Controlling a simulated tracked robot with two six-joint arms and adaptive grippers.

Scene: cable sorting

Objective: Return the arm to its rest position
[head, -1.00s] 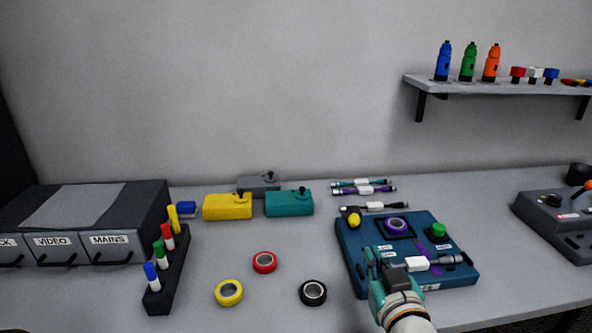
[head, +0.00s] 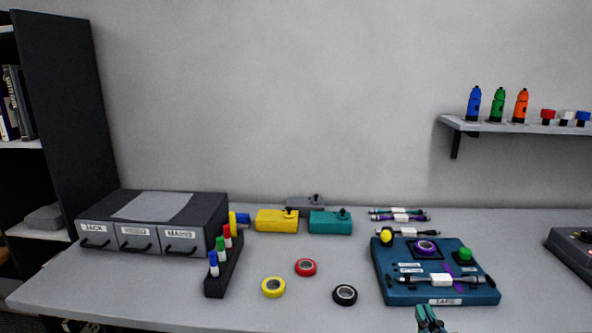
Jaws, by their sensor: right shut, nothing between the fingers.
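My right gripper (head: 430,319) shows at the bottom edge, in front of the table and below the blue board. Its teal fingers are shut with nothing between them, and most of its arm is out of view. The blue board (head: 385,287) lies on the right of the table, with a purple tape roll (head: 426,246), a yellow knob (head: 386,237), a green button (head: 464,255) and a white-labelled cable (head: 440,280) lying across it. My left gripper is not in view.
A drawer box (head: 155,240) stands at the left, beside a marker rack (head: 222,275). Yellow (head: 273,287), red (head: 306,267) and black (head: 345,295) tape rolls lie mid-table. Several cables (head: 400,217) lie behind the board. A shelf (head: 520,125) hangs at the upper right.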

